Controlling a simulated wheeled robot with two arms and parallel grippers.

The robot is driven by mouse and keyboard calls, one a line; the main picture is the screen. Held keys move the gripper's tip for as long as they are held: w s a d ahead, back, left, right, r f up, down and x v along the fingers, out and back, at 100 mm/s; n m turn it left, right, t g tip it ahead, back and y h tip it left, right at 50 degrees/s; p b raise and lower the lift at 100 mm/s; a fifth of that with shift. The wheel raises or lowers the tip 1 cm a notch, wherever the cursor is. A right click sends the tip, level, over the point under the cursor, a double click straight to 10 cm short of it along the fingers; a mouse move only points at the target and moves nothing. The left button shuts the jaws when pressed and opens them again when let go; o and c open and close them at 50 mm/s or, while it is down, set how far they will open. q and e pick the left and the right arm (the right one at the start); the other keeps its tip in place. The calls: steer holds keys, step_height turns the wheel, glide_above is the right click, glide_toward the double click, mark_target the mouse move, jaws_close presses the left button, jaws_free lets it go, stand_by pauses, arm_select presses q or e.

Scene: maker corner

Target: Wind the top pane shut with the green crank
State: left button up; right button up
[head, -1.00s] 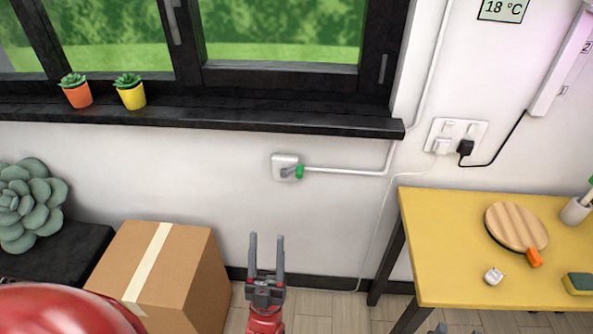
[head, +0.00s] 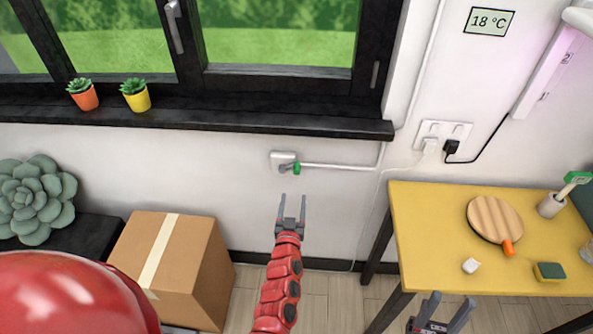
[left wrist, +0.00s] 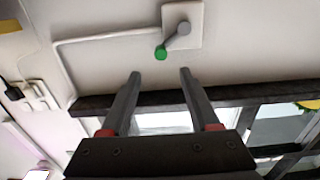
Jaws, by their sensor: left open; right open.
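The crank is a small grey arm with a green knob (head: 296,168) on a white wall plate (head: 278,157) below the window sill. In the left wrist view the green knob (left wrist: 161,53) and plate (left wrist: 196,14) are beyond the fingertips. My left gripper (head: 292,198) is open and empty, just below the crank in the head view and apart from it. Its fingers also show in the left wrist view (left wrist: 159,72). My right gripper (head: 445,298) is open and empty by the yellow table's front edge. The window (head: 280,82) shows only its lower part; the top pane's position cannot be told.
Two potted succulents (head: 135,98) stand on the black sill (head: 250,121). A cardboard box (head: 190,250) is at lower left. A yellow table (head: 430,230) with a round board (head: 495,218) is at right. A white conduit (head: 340,167) runs right from the crank plate.

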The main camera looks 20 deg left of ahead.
mark_target(297, 173)
arm_select(q)
steer(key=p+x, duration=0.1)
steer(key=x, duration=1.1)
steer(key=shift+a, duration=0.1)
steer(key=shift+c, duration=0.4)
jaws_close()
stand_by(0.8)
